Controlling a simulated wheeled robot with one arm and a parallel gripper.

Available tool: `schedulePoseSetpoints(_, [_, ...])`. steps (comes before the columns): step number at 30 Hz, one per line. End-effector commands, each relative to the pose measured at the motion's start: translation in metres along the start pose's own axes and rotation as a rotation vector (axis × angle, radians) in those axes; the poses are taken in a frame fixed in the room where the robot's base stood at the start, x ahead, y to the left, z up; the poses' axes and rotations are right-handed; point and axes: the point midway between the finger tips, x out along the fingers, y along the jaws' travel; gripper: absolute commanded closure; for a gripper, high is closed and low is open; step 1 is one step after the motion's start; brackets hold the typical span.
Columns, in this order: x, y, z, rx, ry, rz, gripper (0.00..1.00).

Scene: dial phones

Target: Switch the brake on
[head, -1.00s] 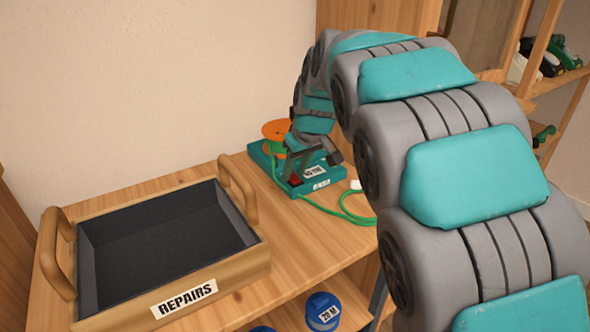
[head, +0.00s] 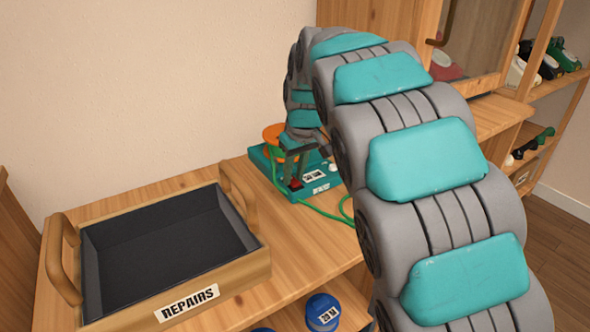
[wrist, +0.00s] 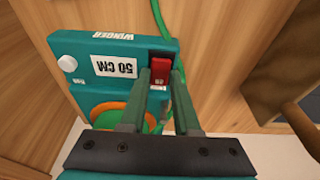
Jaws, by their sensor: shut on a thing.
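The winder is a teal box (wrist: 70,45) with a white "50 CM" label, a white knob (wrist: 67,63) and a red switch (wrist: 160,70) in a dark slot. It also stands on the wooden bench in the head view (head: 322,188), where the red switch (head: 296,184) shows small. An orange spool (wrist: 105,110) is on it, partly hidden by my gripper. My gripper (wrist: 160,80) is above the winder, with its two teal fingers on either side of the red switch, shut on it. Which way the switch is set I cannot tell.
A green cord (head: 325,212) runs from the winder across the bench. A wooden "REPAIRS" tray (head: 222,287) stands at left, empty. A blue spool (head: 322,310) sits on the shelf below. A cabinet (head: 370,14) stands behind my arm, and shelves with phones are at right.

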Motion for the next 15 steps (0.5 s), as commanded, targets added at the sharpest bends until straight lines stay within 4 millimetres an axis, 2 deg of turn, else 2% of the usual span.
schedulePoseSetpoints(7, [-0.0001, -0.0001, -0.0051, -0.001, -0.106, -0.001, 1.0])
schedulePoseSetpoints(15, [0.0009, -0.0002, -0.004, 0.001, -0.134, 0.0, 1.0])
